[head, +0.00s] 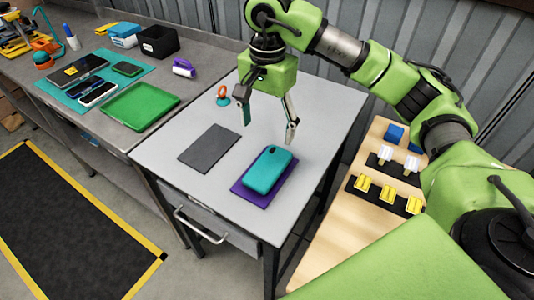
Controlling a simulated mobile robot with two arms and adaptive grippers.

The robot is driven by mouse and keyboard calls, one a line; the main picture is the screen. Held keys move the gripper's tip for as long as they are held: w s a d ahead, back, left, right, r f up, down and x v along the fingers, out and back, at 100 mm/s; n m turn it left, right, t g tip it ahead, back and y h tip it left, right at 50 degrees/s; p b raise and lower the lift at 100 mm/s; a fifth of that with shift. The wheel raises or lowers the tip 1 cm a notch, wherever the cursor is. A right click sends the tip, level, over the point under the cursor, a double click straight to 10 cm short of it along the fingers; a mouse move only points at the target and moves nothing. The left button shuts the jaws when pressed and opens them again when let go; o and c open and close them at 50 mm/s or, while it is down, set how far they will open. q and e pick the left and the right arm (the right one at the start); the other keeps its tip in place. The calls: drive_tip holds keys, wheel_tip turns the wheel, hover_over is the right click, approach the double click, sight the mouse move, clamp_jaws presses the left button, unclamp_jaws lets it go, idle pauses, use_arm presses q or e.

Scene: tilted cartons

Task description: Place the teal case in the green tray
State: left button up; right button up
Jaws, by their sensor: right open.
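The teal case (268,170) lies on a purple mat (246,194) on the grey table, with a dark camera cut-out near its top end. The green tray (141,105) is on the workbench to the left and looks empty. My right gripper (268,127) is open and empty, pointing down over the table, beyond the teal case and apart from it. My left gripper is not in view.
A dark grey mat (210,148) lies left of the case. An orange and teal object (223,96) stands behind it. A teal mat (70,90) with several phones lies beside the tray. A wooden table (341,222) with yellow blocks is at right.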

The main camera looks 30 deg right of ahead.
drive_tip(key=p, duration=0.2)
hover_over(269, 166)
wheel_tip(269, 166, down, 8)
drive_tip(key=shift+w+r, duration=0.1)
drive_tip(key=shift+r, duration=0.1)
wheel_tip(269, 166, down, 4)
drive_tip(key=shift+r+p, duration=0.1)
drive_tip(key=shift+p, duration=0.75)
drive_tip(key=shift+f, duration=0.7)
drive_tip(key=c, duration=1.2)
drive_tip(key=shift+c, duration=0.3)
drive_tip(key=shift+r, duration=0.15)
